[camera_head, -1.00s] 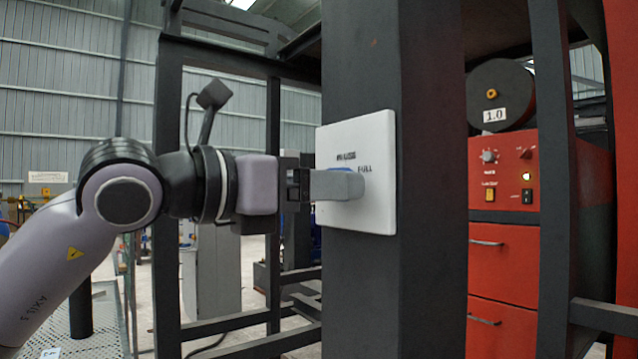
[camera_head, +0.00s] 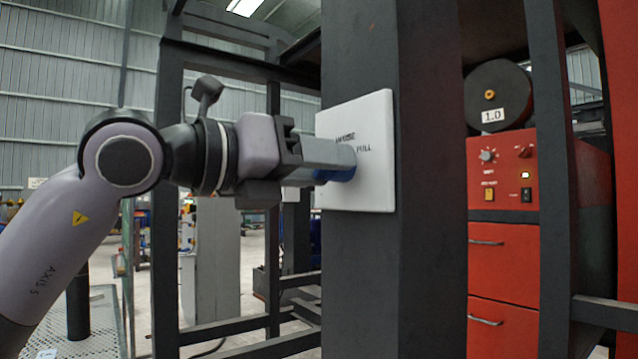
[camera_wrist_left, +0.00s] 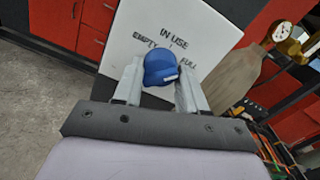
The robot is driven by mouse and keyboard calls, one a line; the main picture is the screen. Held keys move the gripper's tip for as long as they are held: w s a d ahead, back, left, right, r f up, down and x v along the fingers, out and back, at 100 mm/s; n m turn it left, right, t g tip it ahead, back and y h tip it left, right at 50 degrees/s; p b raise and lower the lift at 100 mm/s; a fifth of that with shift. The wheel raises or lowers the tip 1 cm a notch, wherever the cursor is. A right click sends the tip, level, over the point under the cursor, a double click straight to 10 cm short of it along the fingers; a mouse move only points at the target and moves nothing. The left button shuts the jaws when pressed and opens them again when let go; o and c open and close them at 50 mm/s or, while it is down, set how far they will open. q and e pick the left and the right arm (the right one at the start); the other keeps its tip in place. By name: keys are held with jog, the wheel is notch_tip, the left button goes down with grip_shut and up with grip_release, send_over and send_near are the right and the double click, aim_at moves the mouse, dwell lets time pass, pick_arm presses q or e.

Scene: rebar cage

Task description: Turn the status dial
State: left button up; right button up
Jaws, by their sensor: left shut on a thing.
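The status dial is a blue knob (camera_wrist_left: 161,68) on a white plate (camera_head: 368,188) fixed to a dark steel post. In the left wrist view the plate (camera_wrist_left: 150,28) reads EMPTY, IN USE and FULL around the knob. A white mark on the knob's edge shows on its lower right side. My left gripper (camera_head: 338,163) is shut on the knob, one finger on each side; it also shows in the left wrist view (camera_wrist_left: 160,85). In the head view the fingers hide most of the knob. My right gripper is not in view.
Dark steel posts and rails (camera_head: 274,210) frame the plate. A red cabinet (camera_head: 503,240) with drawers and a control panel stands to the right, below a dark round reel (camera_head: 499,95) marked 1.0. Open floor shows at the left.

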pick_arm(q)
jog(key=n+b, duration=0.4)
jog(key=n, duration=0.4)
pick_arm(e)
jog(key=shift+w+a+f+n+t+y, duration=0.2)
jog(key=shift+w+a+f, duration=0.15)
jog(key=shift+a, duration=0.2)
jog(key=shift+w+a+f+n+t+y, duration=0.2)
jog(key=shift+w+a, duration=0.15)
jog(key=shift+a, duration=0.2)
pick_arm(q)
jog(key=shift+b, duration=0.3)
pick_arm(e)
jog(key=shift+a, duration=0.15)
pick_arm(q)
jog(key=o, duration=1)
jog(key=shift+o, duration=0.2)
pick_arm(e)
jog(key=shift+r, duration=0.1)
